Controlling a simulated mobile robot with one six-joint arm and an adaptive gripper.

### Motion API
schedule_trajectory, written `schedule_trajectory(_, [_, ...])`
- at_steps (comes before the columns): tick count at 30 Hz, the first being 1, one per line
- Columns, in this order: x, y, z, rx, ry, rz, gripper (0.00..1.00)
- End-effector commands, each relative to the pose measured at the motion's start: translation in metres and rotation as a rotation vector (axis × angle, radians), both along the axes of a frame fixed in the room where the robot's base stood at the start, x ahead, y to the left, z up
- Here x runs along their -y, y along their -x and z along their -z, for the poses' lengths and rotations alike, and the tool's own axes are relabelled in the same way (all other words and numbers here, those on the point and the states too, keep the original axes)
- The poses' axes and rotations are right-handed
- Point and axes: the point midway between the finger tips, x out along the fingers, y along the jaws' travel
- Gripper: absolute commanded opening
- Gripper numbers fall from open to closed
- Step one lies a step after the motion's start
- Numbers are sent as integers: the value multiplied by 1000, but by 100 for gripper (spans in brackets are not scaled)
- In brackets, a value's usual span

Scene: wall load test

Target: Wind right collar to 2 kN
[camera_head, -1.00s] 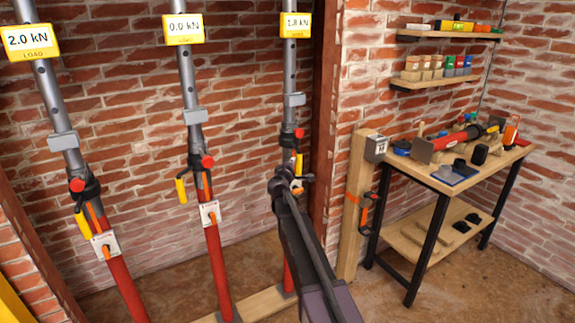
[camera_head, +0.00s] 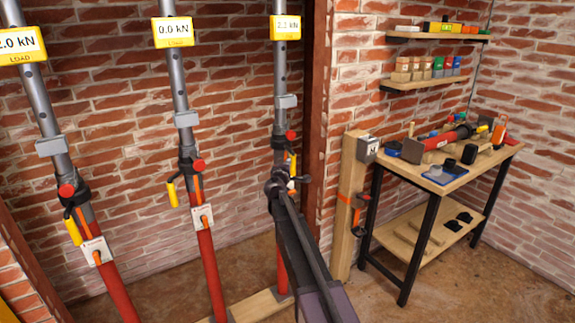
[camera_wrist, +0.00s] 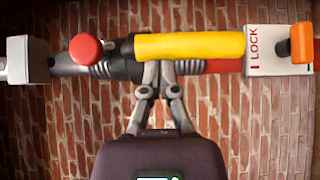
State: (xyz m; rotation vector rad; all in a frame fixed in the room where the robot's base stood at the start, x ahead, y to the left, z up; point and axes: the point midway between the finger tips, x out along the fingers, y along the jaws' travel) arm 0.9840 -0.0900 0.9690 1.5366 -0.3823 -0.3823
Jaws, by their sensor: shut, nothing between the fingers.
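The right prop (camera_head: 283,143) carries a yellow load display (camera_head: 286,27) whose figure is small; it seems to start with 2, the decimal unclear. Its collar has a red knob and a yellow crank handle (camera_wrist: 190,46), seen large in the wrist view. The white lock plate (camera_wrist: 278,50) with an orange lever sits right of the handle there. My gripper (camera_wrist: 159,72) is shut and empty, its fingertips at the lower edge of the yellow handle; I cannot tell whether they touch it. In the head view my gripper (camera_head: 281,183) covers part of the right collar.
The left prop's display (camera_head: 20,44) reads 2.0 kN and the middle prop's display (camera_head: 172,32) reads 0.0 kN. A wooden post (camera_head: 348,210) stands right of the props. A workbench (camera_head: 440,175) with tools is farther right.

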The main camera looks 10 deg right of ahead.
Motion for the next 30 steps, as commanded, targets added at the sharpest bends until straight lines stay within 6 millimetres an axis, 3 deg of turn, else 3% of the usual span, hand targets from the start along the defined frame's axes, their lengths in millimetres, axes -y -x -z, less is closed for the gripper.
schedule_trajectory(8, [-17,6,0,0,0,0,0])
schedule_trajectory(13, [-38,13,0,0,0,0,0])
schedule_trajectory(21, [-56,61,0,0,0,-1,0])
schedule_trajectory(30, [-70,95,0,0,0,0,0])
